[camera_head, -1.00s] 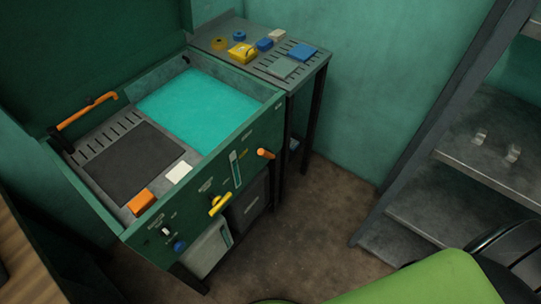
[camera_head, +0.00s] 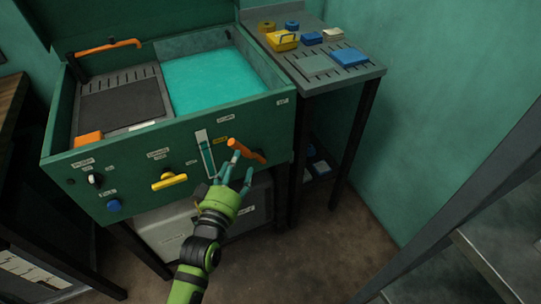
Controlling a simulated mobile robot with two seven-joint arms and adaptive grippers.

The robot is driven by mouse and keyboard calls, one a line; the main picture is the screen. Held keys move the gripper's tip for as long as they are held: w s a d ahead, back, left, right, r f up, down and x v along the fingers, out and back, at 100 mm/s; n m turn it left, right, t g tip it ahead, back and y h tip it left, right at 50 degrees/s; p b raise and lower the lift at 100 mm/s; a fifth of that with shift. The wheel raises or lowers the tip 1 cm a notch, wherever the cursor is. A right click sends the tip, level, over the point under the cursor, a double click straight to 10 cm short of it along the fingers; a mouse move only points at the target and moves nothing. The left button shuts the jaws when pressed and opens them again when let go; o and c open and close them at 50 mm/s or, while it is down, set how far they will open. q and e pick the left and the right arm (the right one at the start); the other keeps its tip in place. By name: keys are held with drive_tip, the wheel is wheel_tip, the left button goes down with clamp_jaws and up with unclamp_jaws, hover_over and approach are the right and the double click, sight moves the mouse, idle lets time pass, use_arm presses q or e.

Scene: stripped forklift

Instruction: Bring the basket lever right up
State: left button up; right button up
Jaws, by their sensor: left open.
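An orange-handled lever (camera_head: 246,151) sticks out of the right part of the green machine's front panel, beside a pale vertical gauge strip (camera_head: 204,152). The handle slants down to the right. My left gripper (camera_head: 239,170) is just in front of and below this lever, its teal fingers spread open. Its fingertips overlap the handle's lower edge in the picture; I cannot tell whether they touch. Nothing shows between the fingers. A second orange bar handle (camera_head: 108,47) sits at the tank's back left. The labels are too small to read. My right gripper is not in view.
The green tank (camera_head: 70,150) holds teal liquid and a dark slotted tray (camera_head: 120,105). A yellow handle (camera_head: 169,182) and a blue knob (camera_head: 114,206) are on the front panel. A side table (camera_head: 300,88) with small blocks stands right. Floor at lower right is clear.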

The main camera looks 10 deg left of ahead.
sight(241, 148)
use_arm(q)
drive_tip(key=shift+w+a+r, duration=0.1)
drive_tip(key=shift+w+r, duration=0.15)
drive_tip(key=shift+w, duration=0.15)
drive_tip(key=w, duration=0.5)
drive_tip(key=shift+a+f, duration=0.1)
drive_tip(key=shift+w, duration=0.55)
clamp_jaws()
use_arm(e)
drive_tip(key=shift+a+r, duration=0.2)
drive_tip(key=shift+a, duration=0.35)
